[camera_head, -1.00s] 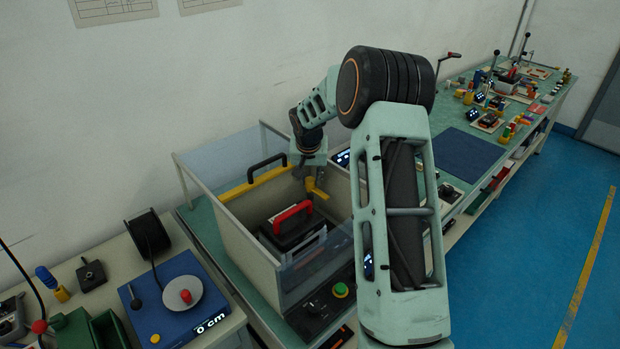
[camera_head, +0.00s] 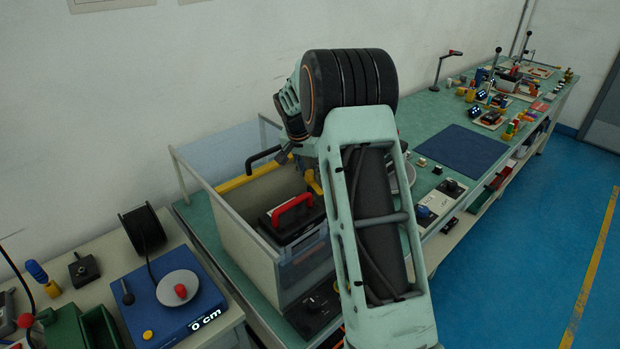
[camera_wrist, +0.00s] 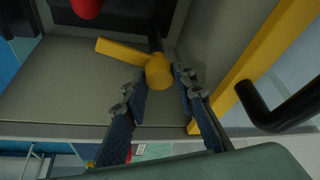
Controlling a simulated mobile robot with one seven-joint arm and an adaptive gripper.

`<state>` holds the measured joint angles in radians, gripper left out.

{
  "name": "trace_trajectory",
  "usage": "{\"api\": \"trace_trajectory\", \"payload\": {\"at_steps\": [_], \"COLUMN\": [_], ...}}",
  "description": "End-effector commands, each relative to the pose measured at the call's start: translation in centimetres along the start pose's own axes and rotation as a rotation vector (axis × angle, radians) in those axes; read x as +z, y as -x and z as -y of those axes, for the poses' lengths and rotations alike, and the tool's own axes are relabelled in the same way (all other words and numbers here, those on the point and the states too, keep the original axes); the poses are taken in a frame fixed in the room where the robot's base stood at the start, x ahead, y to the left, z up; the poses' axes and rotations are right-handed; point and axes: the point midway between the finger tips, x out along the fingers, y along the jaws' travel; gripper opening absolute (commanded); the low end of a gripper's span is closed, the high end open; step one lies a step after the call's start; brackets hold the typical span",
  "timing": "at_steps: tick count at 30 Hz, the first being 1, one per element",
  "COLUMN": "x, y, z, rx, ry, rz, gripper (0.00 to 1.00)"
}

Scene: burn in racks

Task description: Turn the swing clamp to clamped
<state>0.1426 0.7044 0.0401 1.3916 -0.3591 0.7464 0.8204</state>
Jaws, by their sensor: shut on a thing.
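The yellow swing clamp (camera_wrist: 158,72) has a round hub and a short arm pointing left in the wrist view, near a dark block's edge. In the head view the clamp (camera_head: 313,181) shows only in part at the box's right side, beside my arm. My gripper (camera_wrist: 160,88) has its two fingers on either side of the hub and is shut on it. My arm hides most of the gripper in the head view. Whether the clamp's arm bears on anything is unclear.
The clamp is inside an open grey box (camera_head: 238,232). A dark block with a red handle (camera_head: 293,208) sits in it. A yellow bar (camera_wrist: 255,60) with a black handle (camera_wrist: 280,115) runs close beside my gripper. A blue mat (camera_head: 457,153) lies clear farther right.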

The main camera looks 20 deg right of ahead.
Motion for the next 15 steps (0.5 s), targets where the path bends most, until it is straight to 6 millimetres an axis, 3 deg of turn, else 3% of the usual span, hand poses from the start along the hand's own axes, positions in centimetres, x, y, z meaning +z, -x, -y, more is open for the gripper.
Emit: {"api": "trace_trajectory", "payload": {"at_steps": [15], "x": [-0.08], "y": [0.03], "z": [0.41], "rx": [0.172], "ry": [-0.414], "rz": [-0.001], "gripper": [0.00]}}
